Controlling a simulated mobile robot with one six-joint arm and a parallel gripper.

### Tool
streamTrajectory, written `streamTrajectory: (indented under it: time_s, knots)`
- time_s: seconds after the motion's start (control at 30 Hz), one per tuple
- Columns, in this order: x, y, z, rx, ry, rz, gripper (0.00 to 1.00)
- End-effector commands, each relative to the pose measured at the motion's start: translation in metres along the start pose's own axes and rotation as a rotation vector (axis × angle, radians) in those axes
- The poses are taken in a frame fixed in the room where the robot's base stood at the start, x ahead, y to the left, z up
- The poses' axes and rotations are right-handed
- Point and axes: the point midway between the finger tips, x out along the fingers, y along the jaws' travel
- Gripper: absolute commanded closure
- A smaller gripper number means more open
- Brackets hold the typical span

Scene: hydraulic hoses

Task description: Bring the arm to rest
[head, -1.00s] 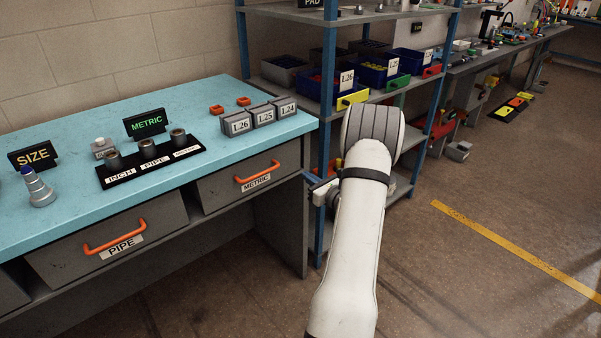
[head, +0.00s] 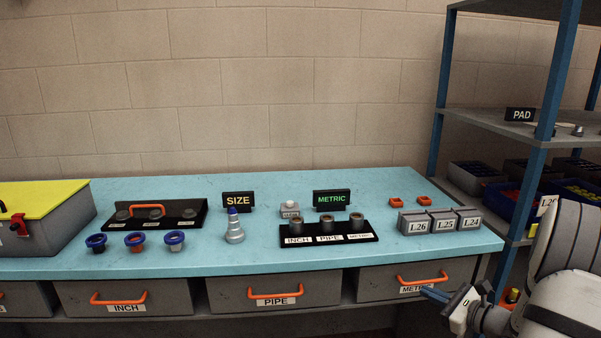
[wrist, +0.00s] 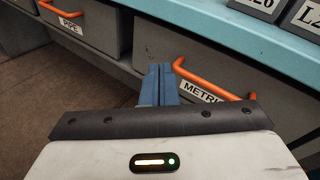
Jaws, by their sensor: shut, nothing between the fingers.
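My gripper (head: 432,293) is at the lower right in the head view, in front of the bench and near the drawer labelled METRIC. In the wrist view its blue fingers (wrist: 159,82) are together with nothing between them. They point toward the drawer fronts, beside the orange METRIC handle (wrist: 205,82). I cannot tell from these views whether they touch it. My white arm shows at the right edge of the head view.
The blue bench (head: 270,262) carries a SIZE sign (head: 238,200), a METRIC sign (head: 332,200), a socket stand (head: 328,236) and grey boxes (head: 430,222). A yellow-lidded case (head: 40,218) is at left. Shelving (head: 545,90) stands at right. The drawers look shut.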

Motion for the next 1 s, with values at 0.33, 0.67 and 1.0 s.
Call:
streamTrajectory:
  time_s: [0.33,0.67,1.0]
  knots:
    - [0.008,0.182,0.138,-0.668,0.158,0.741,1.00]
    - [-0.068,0.261,0.192,-1.456,0.270,1.252,1.00]
    - [-0.111,0.259,0.220,-2.029,0.335,1.457,1.00]
